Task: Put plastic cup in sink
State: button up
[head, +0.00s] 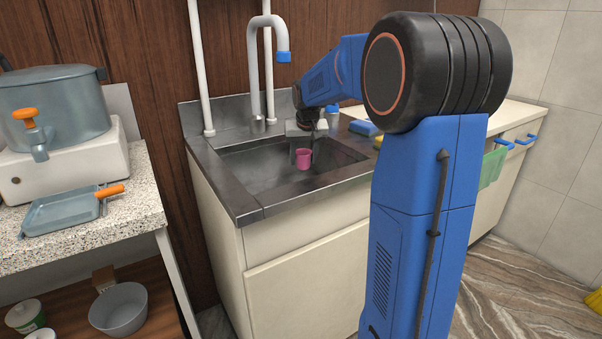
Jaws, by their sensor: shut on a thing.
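A small pink plastic cup (303,159) shows in the head view at the sink opening. My gripper (303,146) is above it, pointing down, and is shut on the cup. The cup looks upright. The metal sink (262,178) is set in a steel top, and its basin lies around and below the cup. I cannot tell how far the cup's base is from the basin floor. My blue arm hides part of the sink's right side and the counter behind it.
A white faucet (254,70) with a blue tip rises behind the basin. A blue sponge (364,128) and a blue-capped bottle (332,114) stand right of the sink. A pot (60,105) and a dustpan-like tray (62,213) are on the left counter.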

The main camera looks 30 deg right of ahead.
aim_at(303, 168)
jog(key=shift+f, duration=2.25)
jog(key=shift+f, duration=0.1)
jog(key=o, duration=1)
jog(key=shift+o, duration=0.2)
jog(key=v, duration=1.2)
